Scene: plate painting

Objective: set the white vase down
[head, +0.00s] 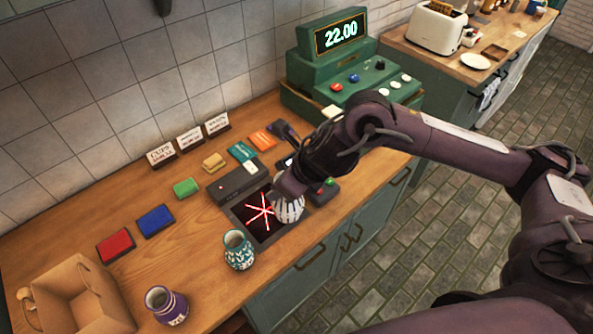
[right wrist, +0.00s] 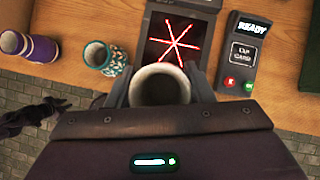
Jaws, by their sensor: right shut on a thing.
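The white vase (head: 289,209) has dark stripes and is held upright at the right front edge of the black scanner plate (head: 245,214), partly hidden by my gripper. My right gripper (right wrist: 159,88) is shut on it; the vase's pale round rim (right wrist: 160,72) shows between the fingers in the right wrist view. I cannot tell whether its base touches the counter. A teal patterned vase (head: 239,252) and a purple vase (head: 166,305) stand on the wooden counter to the left. My left gripper is not seen.
An open cardboard box (head: 75,299) is at the left end. A card reader (right wrist: 243,55) stands right of the scanner, and a green cash register (head: 345,75) behind. Red (head: 117,246) and blue (head: 155,221) pads lie along the back. Bare counter lies between the vases and pads.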

